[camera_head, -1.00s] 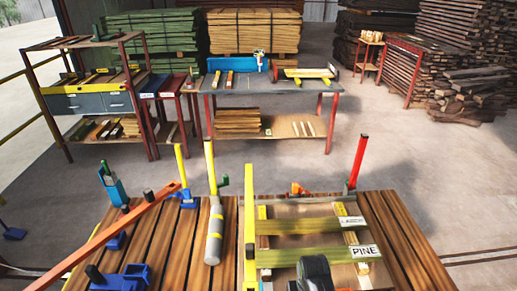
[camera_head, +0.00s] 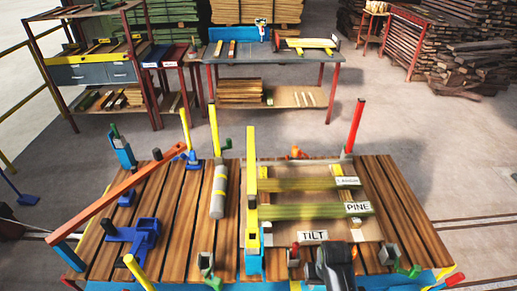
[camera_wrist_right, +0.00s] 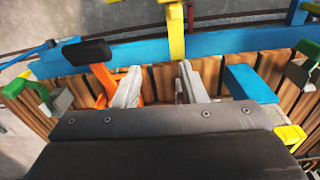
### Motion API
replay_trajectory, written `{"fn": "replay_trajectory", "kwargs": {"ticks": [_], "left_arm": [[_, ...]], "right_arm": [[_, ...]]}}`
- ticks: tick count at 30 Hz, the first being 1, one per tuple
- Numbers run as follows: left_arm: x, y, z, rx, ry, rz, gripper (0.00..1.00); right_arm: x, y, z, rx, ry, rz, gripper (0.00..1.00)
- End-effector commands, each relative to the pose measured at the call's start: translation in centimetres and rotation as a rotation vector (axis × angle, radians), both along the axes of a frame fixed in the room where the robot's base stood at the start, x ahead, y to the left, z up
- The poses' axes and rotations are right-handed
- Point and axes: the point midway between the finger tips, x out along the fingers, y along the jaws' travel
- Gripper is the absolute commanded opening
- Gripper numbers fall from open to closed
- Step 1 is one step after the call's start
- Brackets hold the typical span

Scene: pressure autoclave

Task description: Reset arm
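My right gripper (camera_head: 335,268) shows as a dark shape at the near edge of the slatted workbench (camera_head: 178,245), beside the TILT label (camera_head: 312,235). In the right wrist view its two pale grey fingers (camera_wrist_right: 160,85) are spread apart with nothing between them, over wooden slats and a blue rail. An orange clamp with a black handle (camera_wrist_right: 87,52) is close by the left finger. My left gripper does not show.
Boards with a PINE label (camera_head: 358,208) lie on a panel on the workbench. A blue clamp (camera_head: 145,235), a long orange bar (camera_head: 115,205) and a grey cylinder (camera_head: 218,195) are to the left. Clear floor lies behind, before another table (camera_head: 275,85).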

Motion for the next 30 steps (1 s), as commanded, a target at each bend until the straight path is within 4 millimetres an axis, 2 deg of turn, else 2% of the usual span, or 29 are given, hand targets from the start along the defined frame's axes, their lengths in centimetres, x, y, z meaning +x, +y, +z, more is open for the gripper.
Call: {"fn": "replay_trajectory", "kwargs": {"ticks": [8, 12, 15, 21, 30], "left_arm": [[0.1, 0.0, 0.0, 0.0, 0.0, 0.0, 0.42], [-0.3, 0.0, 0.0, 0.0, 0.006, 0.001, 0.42], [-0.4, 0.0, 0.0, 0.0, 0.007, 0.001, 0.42], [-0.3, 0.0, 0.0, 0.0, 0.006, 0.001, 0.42], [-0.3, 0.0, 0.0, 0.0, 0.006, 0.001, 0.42]], "right_arm": [[-5.2, -5.1, 1.4, -0.032, -0.069, -0.052, 0.38], [-9.5, -8.2, 3.6, -0.064, -0.125, -0.069, 0.38], [-12.2, -9.8, 5.5, -0.086, -0.161, -0.069, 0.38], [-15.8, -11.4, 8.6, -0.115, -0.212, -0.057, 0.38], [-19.5, -12.3, 12.4, -0.142, -0.261, -0.029, 0.38]]}}
